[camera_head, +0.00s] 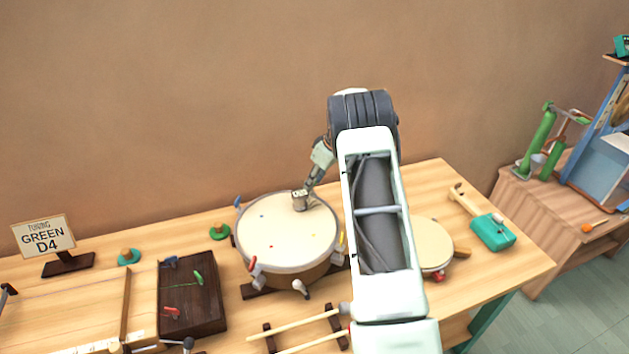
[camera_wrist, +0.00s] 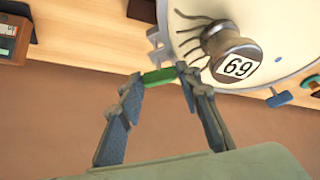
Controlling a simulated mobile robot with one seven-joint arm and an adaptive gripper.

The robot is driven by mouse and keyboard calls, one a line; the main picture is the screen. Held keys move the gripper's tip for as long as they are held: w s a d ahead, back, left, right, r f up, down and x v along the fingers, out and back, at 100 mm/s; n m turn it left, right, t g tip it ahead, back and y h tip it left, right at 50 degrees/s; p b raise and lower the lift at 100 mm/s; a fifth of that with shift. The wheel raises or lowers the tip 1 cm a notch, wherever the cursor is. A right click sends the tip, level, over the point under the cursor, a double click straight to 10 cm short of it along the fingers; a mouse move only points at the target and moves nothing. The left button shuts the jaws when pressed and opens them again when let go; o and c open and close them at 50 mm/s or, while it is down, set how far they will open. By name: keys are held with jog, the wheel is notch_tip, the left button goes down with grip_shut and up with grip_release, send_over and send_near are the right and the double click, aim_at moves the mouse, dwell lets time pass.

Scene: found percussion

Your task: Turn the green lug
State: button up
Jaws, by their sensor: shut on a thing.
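The drum (camera_head: 285,235) has a pale head and colored lugs around its rim. The green lug (camera_wrist: 158,76) sits at the drum's far edge in the wrist view, between my fingertips. My gripper (camera_wrist: 161,79) is shut on it. In the head view my gripper (camera_head: 310,183) reaches down behind the far rim, and the green lug is hidden there. A round metal piece (camera_head: 299,200) rests on the drum head near the rim; its face reads 69 in the wrist view (camera_wrist: 232,60). A sign (camera_head: 43,237) reads "TUNING GREEN D4".
A blue lug (camera_head: 238,201) is at the drum's left and a red one (camera_head: 253,264) at front left. A dark tray (camera_head: 208,312) holds colored pieces. Sticks (camera_head: 293,324) lie in front. A smaller drum (camera_head: 434,243), hammer (camera_head: 464,201) and teal box (camera_head: 492,232) are right.

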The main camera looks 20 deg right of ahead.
jog(key=shift+f+m+b, duration=0.1)
jog(key=shift+m+b, duration=0.2)
jog(key=shift+b, duration=0.1)
jog(key=m+h+b, duration=0.1)
jog(key=m, duration=0.3)
jog(key=m+h+b, duration=0.1)
jog(key=m+h, duration=0.1)
jog(key=m, duration=0.2)
jog(key=a+m+h+b, duration=0.1)
jog(key=m, duration=0.3)
jog(key=shift+a+h, duration=0.1)
jog(key=shift+h, duration=0.3)
jog(key=m+g+h, duration=0.1)
jog(key=m, duration=0.4)
jog(key=shift+w+a, duration=0.1)
jog(key=shift+w, duration=0.05)
jog(key=m, duration=0.2)
jog(key=shift+w+m+g+h, duration=0.1)
jog(key=shift+m+g+h, duration=0.3)
jog(key=m+g+p, duration=0.1)
jog(key=m, duration=0.2)
jog(key=shift+w+m, duration=0.1)
jog(key=shift+m, duration=0.2)
jog(key=shift+m+g+p, duration=0.7)
jog(key=shift+m+p, duration=0.35)
jog(key=shift+m, duration=0.05)
